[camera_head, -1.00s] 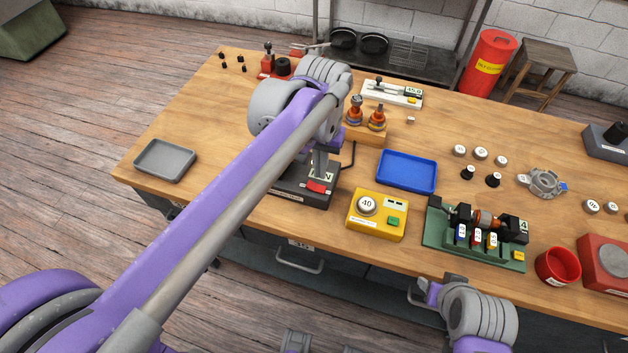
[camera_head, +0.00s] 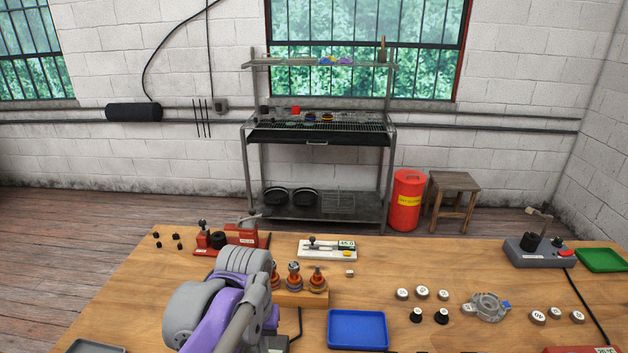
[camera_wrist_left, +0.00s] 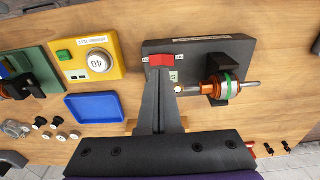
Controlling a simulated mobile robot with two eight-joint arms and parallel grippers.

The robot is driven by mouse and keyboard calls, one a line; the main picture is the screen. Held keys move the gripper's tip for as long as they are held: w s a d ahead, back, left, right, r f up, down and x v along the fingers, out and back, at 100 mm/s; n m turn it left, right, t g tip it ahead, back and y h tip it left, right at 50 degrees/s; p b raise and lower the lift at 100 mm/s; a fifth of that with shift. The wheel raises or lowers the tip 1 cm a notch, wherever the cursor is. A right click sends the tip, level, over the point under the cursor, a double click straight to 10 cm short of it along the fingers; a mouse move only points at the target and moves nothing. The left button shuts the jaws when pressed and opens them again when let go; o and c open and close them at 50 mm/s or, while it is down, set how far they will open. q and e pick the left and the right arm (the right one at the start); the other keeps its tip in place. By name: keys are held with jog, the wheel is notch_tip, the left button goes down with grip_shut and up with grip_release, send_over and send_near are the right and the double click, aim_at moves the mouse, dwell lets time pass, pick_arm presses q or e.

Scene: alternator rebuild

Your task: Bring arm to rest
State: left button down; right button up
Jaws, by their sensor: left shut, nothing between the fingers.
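My left arm (camera_head: 225,300) reaches over the workbench (camera_head: 390,265) in the head view; its fingers are hidden or below the frame there. In the left wrist view my left gripper (camera_wrist_left: 160,75) is shut and empty. Its fingertips are over a dark fixture (camera_wrist_left: 205,47) with a red tab (camera_wrist_left: 160,60). To the right of the fingers a rotor with a copper-orange body, a green ring and a steel shaft (camera_wrist_left: 220,87) lies at a black bracket on this fixture. I cannot tell whether the fingertips touch the fixture. My right gripper is out of view.
A blue tray (camera_head: 358,330) and a wooden block with several rotors (camera_head: 305,298) sit near the arm. A yellow box marked 40 (camera_wrist_left: 92,58) stands beside the fixture. Behind are a red tool (camera_head: 235,238) and a white gauge (camera_head: 328,249). A metal shelf (camera_head: 318,140) stands beyond the bench.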

pick_arm(q)
jog(key=s+a+f+t, duration=0.5)
jog(key=s+f, duration=0.5)
jog(key=s, duration=0.3)
jog(key=shift+a+f, duration=0.2)
jog(key=shift+a, duration=0.3)
